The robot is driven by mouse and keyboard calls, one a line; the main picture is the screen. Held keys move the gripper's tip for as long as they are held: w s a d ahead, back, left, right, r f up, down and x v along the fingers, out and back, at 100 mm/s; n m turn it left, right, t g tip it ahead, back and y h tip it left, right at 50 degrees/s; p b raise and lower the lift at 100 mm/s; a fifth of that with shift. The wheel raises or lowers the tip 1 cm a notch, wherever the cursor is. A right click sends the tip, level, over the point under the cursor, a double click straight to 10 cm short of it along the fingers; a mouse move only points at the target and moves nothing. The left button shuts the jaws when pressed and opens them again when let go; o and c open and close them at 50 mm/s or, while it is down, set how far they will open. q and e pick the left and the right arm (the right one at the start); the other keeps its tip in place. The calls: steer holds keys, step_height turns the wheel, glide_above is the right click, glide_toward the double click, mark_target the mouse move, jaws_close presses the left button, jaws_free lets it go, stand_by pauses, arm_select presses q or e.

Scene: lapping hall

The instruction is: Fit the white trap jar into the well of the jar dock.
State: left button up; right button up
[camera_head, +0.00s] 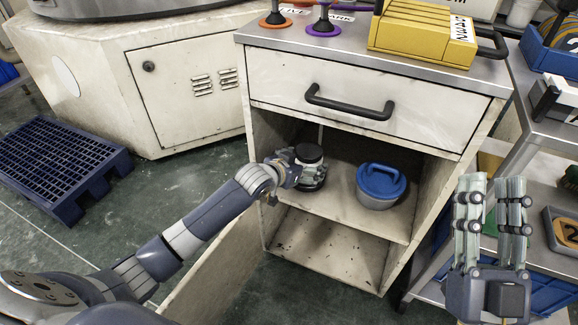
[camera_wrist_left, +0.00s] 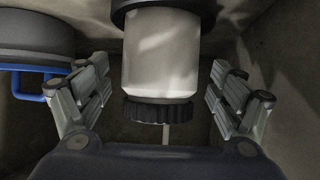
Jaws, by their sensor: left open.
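The white trap jar stands upright inside the open cabinet; its black ribbed cap (camera_head: 308,152) shows in the head view. In the left wrist view, which is upside down, the white jar body (camera_wrist_left: 160,55) is clear. A black ring-like base, apparently the jar dock (camera_head: 314,186), surrounds the jar's lower end; it also shows at the top of the wrist view (camera_wrist_left: 165,14). I cannot tell how deep the jar sits. My left gripper (camera_head: 298,170) is open, its fingers on either side of the jar and apart from it. My right gripper (camera_head: 492,200) is raised, open and empty.
A grey tub with a blue lid (camera_head: 381,183) stands right of the jar on the same shelf (camera_head: 340,210). The cabinet walls and the drawer (camera_head: 350,95) above confine the space. A yellow case (camera_head: 420,30) lies on top. A metal rack stands at right.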

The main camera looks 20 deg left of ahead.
arm_select(q)
steer(key=p+v, duration=0.1)
steer(key=v, duration=0.3)
steer(key=shift+s+r+p, duration=0.15)
steer(key=shift+s+p, duration=0.05)
steer(key=shift+p, duration=0.15)
steer(key=s+d+r+t+p, duration=0.1)
steer(key=s+d+r, duration=0.2)
steer(key=s, duration=0.6)
steer(key=s+d+r+t, duration=0.2)
steer(key=s+d+r, duration=0.2)
steer(key=s+r, duration=0.4)
steer(key=shift+p+v, duration=0.35)
steer(key=shift+v, duration=0.7)
arm_select(e)
step_height(320, 180, down, 16)
steer(key=w+d+g+h, duration=0.1)
steer(key=w+g+h, duration=0.1)
steer(key=g, duration=0.7)
steer(key=shift+w+d+f+g+h, duration=0.25)
steer(key=shift+w+g+h, duration=0.15)
steer(key=shift+h, duration=0.3)
arm_select(q)
steer(key=shift+d, duration=0.2)
arm_select(e)
steer(key=shift+r, duration=0.1)
